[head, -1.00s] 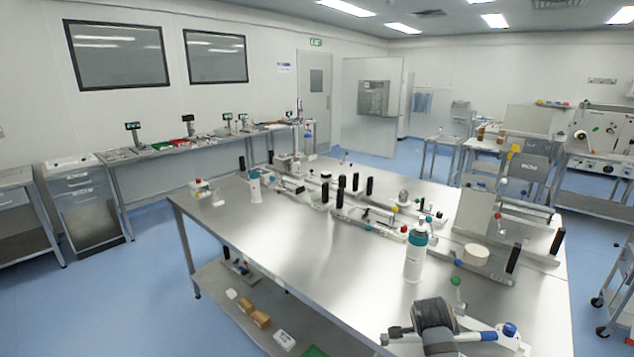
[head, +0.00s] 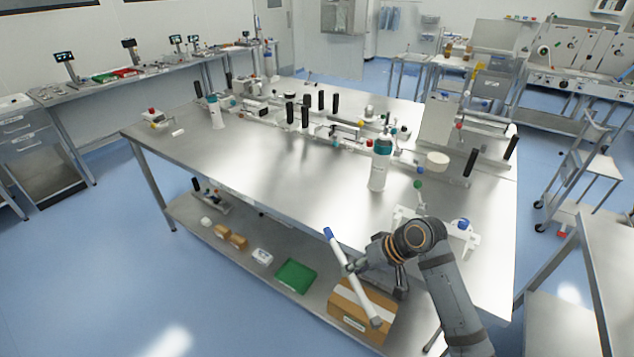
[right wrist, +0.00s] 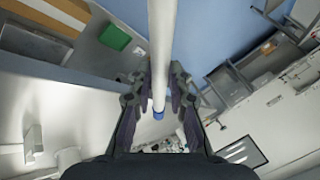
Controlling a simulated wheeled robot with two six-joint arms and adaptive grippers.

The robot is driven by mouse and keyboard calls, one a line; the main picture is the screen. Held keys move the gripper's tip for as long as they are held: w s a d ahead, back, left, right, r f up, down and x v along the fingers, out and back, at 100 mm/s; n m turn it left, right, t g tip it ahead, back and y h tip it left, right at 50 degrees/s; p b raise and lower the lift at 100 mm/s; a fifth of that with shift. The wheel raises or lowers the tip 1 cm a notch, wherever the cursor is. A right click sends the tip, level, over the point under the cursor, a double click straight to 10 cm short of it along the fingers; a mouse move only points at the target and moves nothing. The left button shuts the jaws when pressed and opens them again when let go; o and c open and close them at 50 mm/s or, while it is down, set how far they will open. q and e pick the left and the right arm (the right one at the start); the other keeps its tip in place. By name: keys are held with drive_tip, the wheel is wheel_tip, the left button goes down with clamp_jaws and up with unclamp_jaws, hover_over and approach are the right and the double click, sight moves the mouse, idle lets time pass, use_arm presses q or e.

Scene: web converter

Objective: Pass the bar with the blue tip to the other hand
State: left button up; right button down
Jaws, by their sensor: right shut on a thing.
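The white bar with the blue tip (head: 364,298) is in my right gripper (head: 351,267), in front of the steel table's near edge. My left gripper is not in view.
The steel table (head: 270,160) holds a white bottle with a teal cap (head: 380,165) and a white rack with a blue knob (head: 462,224). A cardboard box (head: 350,312) and a green tray (head: 296,275) sit on its lower shelf. Open floor lies left.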

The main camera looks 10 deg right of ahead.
use_arm(q)
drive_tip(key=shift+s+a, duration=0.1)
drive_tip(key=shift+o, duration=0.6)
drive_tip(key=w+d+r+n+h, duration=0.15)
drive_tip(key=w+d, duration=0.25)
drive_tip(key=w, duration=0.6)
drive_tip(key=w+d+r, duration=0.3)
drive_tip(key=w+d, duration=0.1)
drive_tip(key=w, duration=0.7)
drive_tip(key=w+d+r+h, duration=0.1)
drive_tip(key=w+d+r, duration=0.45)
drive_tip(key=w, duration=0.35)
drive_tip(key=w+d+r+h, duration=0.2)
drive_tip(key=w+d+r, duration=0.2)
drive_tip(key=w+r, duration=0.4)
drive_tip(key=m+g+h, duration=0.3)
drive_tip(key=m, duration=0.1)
approach(334, 241)
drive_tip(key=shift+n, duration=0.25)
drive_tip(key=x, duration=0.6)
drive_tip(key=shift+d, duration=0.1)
use_arm(e)
drive_tip(key=a+m, duration=0.1)
drive_tip(key=a+r+m+t+h, duration=0.1)
drive_tip(key=a+m, duration=0.1)
drive_tip(key=w+a+r+m+t, duration=0.1)
drive_tip(key=shift+a+r+m+h, duration=0.15)
drive_tip(key=shift+a+m+h, duration=0.15)
drive_tip(key=shift+h, duration=0.1)
